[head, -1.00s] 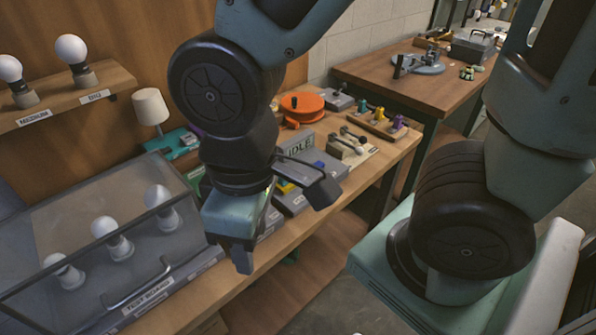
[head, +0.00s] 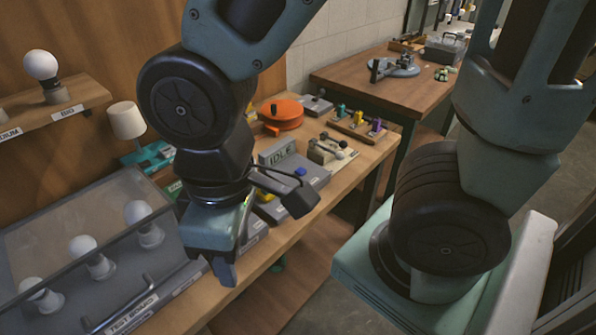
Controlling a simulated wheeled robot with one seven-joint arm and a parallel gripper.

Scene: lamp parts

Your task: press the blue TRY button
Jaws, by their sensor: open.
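A grey control box (head: 314,178) stands on the workbench, with a small display reading IDLE (head: 279,152) at its back. A small blue button (head: 300,171) shows on its top; any lettering on it is too small to read. A yellow part (head: 265,195) shows at its left, partly covered by my wrist. My gripper (head: 223,273) points down in front of the box, to the left of the blue button in the picture. It is open, with the fingers seen nearly edge-on, and nothing shows between them. My wrist hides the box's left part.
A clear-lidded test board case (head: 75,215) with several bulbs stands left of my gripper. A white lamp (head: 127,121), an orange round part (head: 281,113) and a lever block (head: 330,152) stand behind. A second table (head: 390,95) is at the back right.

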